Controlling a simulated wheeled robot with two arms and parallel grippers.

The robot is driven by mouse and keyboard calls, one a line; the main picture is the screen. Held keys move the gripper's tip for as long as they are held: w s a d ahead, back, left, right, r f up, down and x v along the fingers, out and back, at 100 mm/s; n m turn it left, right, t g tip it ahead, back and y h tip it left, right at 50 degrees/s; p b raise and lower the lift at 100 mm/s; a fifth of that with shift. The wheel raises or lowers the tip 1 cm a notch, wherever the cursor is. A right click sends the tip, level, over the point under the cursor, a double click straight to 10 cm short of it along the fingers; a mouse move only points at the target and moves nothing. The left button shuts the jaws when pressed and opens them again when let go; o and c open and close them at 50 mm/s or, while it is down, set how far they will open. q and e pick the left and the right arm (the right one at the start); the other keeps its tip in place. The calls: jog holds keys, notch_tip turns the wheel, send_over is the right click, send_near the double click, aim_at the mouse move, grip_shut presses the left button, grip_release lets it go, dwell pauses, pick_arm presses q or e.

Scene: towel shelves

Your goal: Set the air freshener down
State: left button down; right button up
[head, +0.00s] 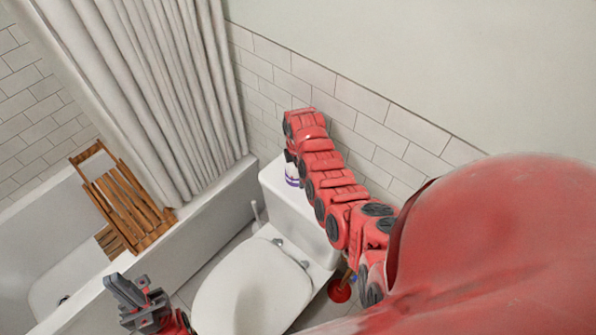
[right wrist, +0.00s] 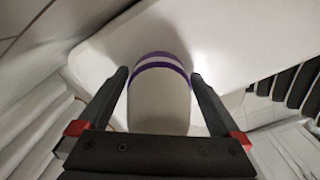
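The air freshener (head: 292,174) is white with a purple band. In the head view it is at the toilet tank (head: 280,200), partly hidden behind my right arm. In the right wrist view the air freshener (right wrist: 160,105) is upright between the two fingers of my right gripper (right wrist: 160,76), which appear to touch its sides. The white tank lid (right wrist: 225,40) is beneath it; I cannot tell whether they touch. My left gripper (head: 130,290) is low at the left of the head view, away from the air freshener, with no object visible in it.
The toilet's closed lid (head: 250,285) is in front of the tank. A bathtub (head: 200,215), a curtain (head: 180,90) and a wooden rack (head: 125,200) are at the left. A tiled wall (head: 370,115) stands behind the tank. A red plunger (head: 340,291) is beside the toilet.

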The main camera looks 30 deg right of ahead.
jog(key=shift+r, duration=0.2)
notch_tip(320, 180, up, 6)
jog(key=shift+f+b, duration=0.1)
jog(key=shift+b, duration=0.95)
notch_tip(320, 180, up, 6)
jog(key=p, duration=0.4)
jog(key=shift+s, duration=0.1)
